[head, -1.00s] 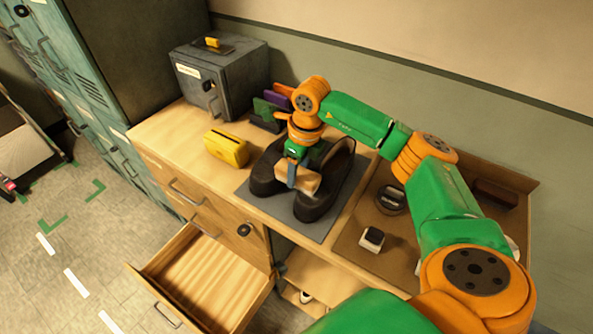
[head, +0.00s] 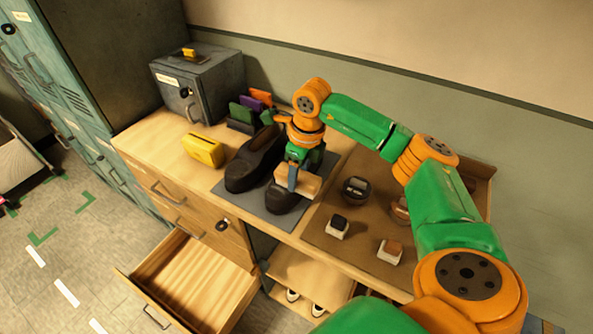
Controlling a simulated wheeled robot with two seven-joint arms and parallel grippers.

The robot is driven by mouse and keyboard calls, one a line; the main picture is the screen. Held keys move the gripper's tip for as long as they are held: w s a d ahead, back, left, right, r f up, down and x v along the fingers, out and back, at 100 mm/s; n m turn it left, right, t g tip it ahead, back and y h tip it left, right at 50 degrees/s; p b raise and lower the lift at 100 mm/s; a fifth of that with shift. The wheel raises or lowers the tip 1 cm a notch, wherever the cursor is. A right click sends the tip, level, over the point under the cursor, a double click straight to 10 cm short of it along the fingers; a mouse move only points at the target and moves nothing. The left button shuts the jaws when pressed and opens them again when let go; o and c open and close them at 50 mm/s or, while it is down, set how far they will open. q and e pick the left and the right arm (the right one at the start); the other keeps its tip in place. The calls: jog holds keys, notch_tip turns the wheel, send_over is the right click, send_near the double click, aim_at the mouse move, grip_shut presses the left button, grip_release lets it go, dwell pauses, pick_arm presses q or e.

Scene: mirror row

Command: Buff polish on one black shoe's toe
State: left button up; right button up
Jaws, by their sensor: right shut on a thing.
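Two black shoes stand side by side on a grey mat (head: 232,195) on the wooden counter. The left shoe (head: 252,163) is in plain view. The right shoe (head: 283,199) shows mainly its toe; my right arm hides most of the rest. My right gripper (head: 293,184) points down, shut on a light tan block-like thing (head: 313,186), perhaps a cloth or brush. This thing is at the right shoe's toe; I cannot tell if it touches. My left gripper is not in view.
A brown tray (head: 327,250) at right holds a dark round tin (head: 354,189) and two small pots (head: 338,227) (head: 390,251). A drawer (head: 185,275) hangs open below.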

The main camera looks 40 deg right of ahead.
jog(key=shift+w+a+r+p, duration=0.1)
jog(key=shift+w+r+p, duration=0.15)
jog(key=shift+r+p, duration=0.3)
jog(key=shift+w+a+r+p, duration=0.1)
jog(key=shift+w+r+p, duration=0.2)
jog(key=shift+r, duration=0.4)
jog(key=r+p, duration=0.1)
jog(key=r, duration=0.1)
jog(key=r+p, duration=0.1)
jog(key=shift+s+d+r+p, duration=0.1)
jog(key=shift+s+r+p, duration=0.05)
jog(key=shift+s+p, duration=0.15)
jog(key=shift+w, duration=0.1)
